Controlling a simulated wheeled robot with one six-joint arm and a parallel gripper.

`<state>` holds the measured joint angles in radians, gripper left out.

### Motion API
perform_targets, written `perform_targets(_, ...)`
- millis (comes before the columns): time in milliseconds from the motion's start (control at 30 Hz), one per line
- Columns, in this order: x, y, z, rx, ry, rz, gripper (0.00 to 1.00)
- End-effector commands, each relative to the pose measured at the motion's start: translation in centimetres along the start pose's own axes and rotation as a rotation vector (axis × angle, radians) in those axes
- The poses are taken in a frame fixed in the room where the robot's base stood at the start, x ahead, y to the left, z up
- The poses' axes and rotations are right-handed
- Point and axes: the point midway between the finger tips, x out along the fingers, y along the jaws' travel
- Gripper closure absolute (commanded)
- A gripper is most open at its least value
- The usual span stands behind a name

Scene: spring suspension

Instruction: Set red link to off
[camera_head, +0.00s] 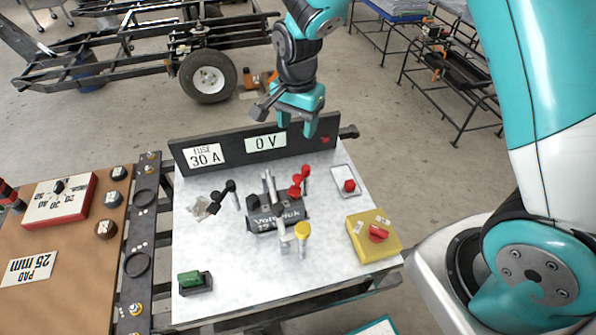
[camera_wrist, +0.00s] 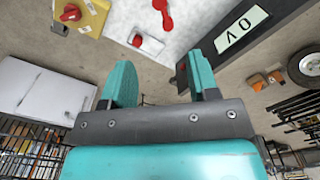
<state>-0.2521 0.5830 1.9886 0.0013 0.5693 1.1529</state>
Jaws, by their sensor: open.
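The red link (camera_head: 299,183) is a small red piece with rounded ends, standing near the right side of the black battery block (camera_head: 265,222) on the white-topped bench. Part of it shows at the top edge of the wrist view (camera_wrist: 163,14). My gripper (camera_head: 297,123) hangs in front of the upright black panel, behind and above the red link. It is open and empty, with its two teal fingers apart in the wrist view (camera_wrist: 162,75). The gripper touches nothing that I can see. Whether the link touches its terminal is too small to tell.
A black link (camera_head: 222,194) sits left of the block. A white plate with a red knob (camera_head: 349,186) and a yellow box (camera_head: 388,246) with a red rotary knob are at right. The panel (camera_head: 235,150) reads "0 V". A green block (camera_head: 194,281) is front left.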

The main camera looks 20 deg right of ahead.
Motion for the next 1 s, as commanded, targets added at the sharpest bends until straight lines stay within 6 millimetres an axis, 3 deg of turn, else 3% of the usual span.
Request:
perform_targets(167,2.5,0.2,0.0,0.002,-0.003,0.006,0.45)
perform_targets(700,14.2,0.2,0.1,-0.001,-0.003,0.003,0.45)
perform_targets(1000,17.0,0.1,0.1,-0.002,-0.002,0.001,0.45)
